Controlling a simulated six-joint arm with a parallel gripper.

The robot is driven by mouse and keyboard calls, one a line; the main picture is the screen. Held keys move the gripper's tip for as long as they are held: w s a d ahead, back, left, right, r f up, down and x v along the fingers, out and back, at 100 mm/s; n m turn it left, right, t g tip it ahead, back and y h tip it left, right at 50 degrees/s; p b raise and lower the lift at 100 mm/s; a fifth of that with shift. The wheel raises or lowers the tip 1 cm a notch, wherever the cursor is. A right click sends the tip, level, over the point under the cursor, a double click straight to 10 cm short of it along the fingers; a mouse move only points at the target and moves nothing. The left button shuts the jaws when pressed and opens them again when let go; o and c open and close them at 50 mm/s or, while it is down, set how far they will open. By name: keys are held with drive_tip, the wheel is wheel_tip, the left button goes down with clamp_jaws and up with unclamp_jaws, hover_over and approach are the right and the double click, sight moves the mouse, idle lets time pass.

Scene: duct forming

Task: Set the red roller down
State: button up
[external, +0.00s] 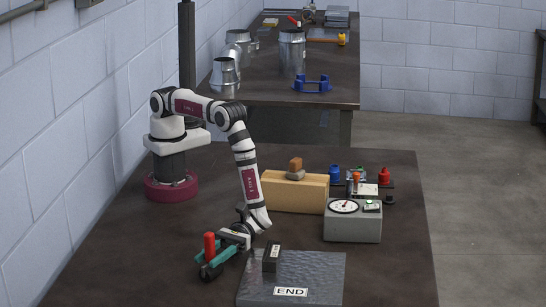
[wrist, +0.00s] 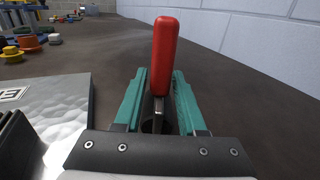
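The red roller stands roughly upright, its red handle (external: 210,246) uppermost, near the front left of the dark table. The handle also rises in the middle of the wrist view (wrist: 165,55), with a metal stem below it. My gripper (external: 211,262) is low over the table, with its teal fingers on either side of the roller's lower part. The fingers are apart, with dark parts of the roller between them in the wrist view. I cannot tell whether they press on it or whether the roller's lower end touches the table.
A dimpled metal sheet (external: 320,270) marked END lies right of my gripper, with a dark block (external: 272,258) on it. A tan block (external: 295,192) and a grey gauge box (external: 353,222) stand behind. Small coloured parts sit at the back right. The table left of my gripper looks clear.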

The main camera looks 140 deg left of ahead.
drive_tip(key=shift+o, duration=1)
